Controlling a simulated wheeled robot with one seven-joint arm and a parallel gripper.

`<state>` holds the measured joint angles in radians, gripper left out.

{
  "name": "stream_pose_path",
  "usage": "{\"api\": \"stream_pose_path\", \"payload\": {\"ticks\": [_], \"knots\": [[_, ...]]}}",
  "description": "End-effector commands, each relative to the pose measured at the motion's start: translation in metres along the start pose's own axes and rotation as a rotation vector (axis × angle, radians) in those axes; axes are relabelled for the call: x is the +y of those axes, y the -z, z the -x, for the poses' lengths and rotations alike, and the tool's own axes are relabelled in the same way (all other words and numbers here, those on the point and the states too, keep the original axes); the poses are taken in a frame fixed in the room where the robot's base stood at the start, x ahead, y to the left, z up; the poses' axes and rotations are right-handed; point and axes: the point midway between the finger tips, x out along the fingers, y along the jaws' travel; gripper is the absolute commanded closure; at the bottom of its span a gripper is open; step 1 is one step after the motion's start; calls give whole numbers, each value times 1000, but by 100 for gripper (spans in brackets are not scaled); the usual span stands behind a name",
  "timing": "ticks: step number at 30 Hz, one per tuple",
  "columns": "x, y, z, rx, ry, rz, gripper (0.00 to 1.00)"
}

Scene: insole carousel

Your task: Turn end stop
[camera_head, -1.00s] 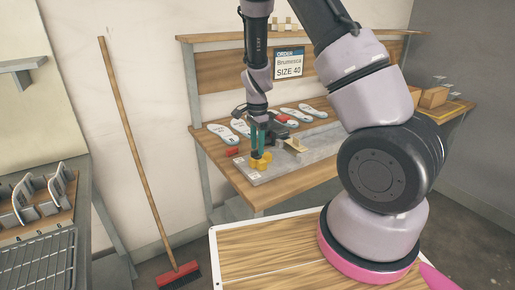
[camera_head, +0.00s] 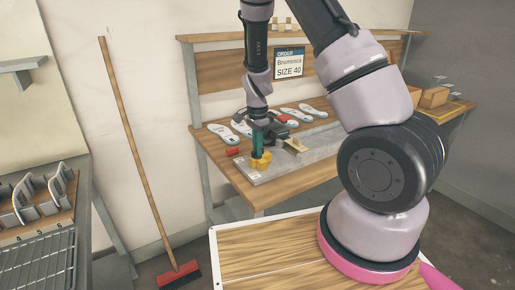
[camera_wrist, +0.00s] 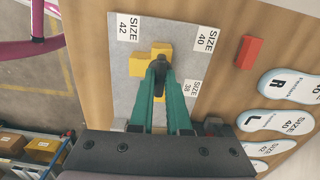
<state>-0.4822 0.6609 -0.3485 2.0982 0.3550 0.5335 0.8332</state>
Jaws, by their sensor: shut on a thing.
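The yellow end stop (camera_head: 260,162) sits on the front left end of the grey plate on the workbench. In the wrist view the end stop (camera_wrist: 137,65) shows blocky arms pointing toward the left and the top of the picture. Labels SIZE 42, SIZE 40 and SIZE 38 lie around it on the grey plate (camera_wrist: 122,92). My gripper (camera_wrist: 159,68), with green fingers, points down and is shut on the end stop from above. The fingers hide part of its middle and the side nearest the wrist.
A red block (camera_wrist: 249,52) lies beside the plate. Several insoles (camera_wrist: 288,84) lie on the bench behind it. An order sign (camera_head: 289,63) reads Brunosca, SIZE 40. A broom (camera_head: 140,165) leans on the wall at left. Cardboard boxes (camera_head: 433,97) stand at the bench's far right.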

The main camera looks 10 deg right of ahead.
Motion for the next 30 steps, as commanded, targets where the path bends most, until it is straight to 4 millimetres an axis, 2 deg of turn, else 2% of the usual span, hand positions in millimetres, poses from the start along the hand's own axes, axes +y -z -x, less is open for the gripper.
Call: {"api": "stream_pose_path", "payload": {"ticks": [8,30], "knots": [[0,0,1,-1,1,172,100],[-1,1,1,0,2,872,100]]}}
